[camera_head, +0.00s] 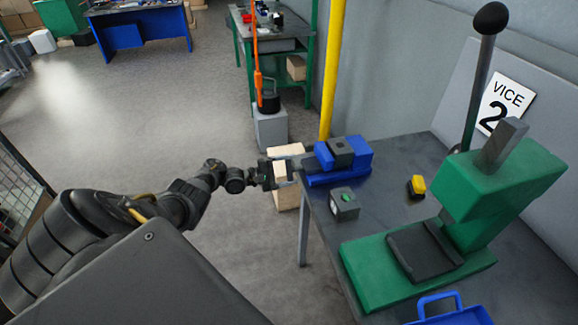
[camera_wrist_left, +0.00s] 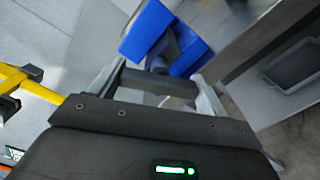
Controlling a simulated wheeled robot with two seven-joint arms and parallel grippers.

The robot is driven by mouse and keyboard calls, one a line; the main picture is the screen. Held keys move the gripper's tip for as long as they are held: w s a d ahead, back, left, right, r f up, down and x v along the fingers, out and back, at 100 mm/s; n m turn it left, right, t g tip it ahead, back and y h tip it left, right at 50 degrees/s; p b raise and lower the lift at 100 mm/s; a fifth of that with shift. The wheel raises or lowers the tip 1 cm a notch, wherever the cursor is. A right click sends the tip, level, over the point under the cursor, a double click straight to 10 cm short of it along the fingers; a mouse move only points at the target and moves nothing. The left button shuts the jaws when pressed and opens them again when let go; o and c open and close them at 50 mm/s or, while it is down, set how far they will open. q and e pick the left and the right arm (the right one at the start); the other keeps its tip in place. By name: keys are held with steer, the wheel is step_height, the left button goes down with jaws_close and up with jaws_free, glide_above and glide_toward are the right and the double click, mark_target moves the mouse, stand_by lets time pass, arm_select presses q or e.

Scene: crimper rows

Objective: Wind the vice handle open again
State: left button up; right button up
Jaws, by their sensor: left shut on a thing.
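In the left wrist view the blue vice body (camera_wrist_left: 165,40) lies straight ahead of the fingers. A dark bar, the vice handle (camera_wrist_left: 158,86), runs across between the two grey fingers of my left gripper (camera_wrist_left: 162,92), which is shut on it. In the head view the handle is mostly hidden by the gripper. My right gripper is not in view.
A green press (camera_head: 490,200) with a long lever stands on the bench (camera_head: 390,160) at right. A small dark box (camera_head: 343,205), a yellow-black item (camera_head: 416,186) and a blue tray (camera_head: 452,312) sit nearby. A yellow post (camera_head: 332,70) rises behind the vice. Open floor lies left.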

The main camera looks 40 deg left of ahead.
arm_select(q)
steer(key=shift+n, duration=2.1)
steer(key=o, duration=1)
steer(key=v, duration=1.1)
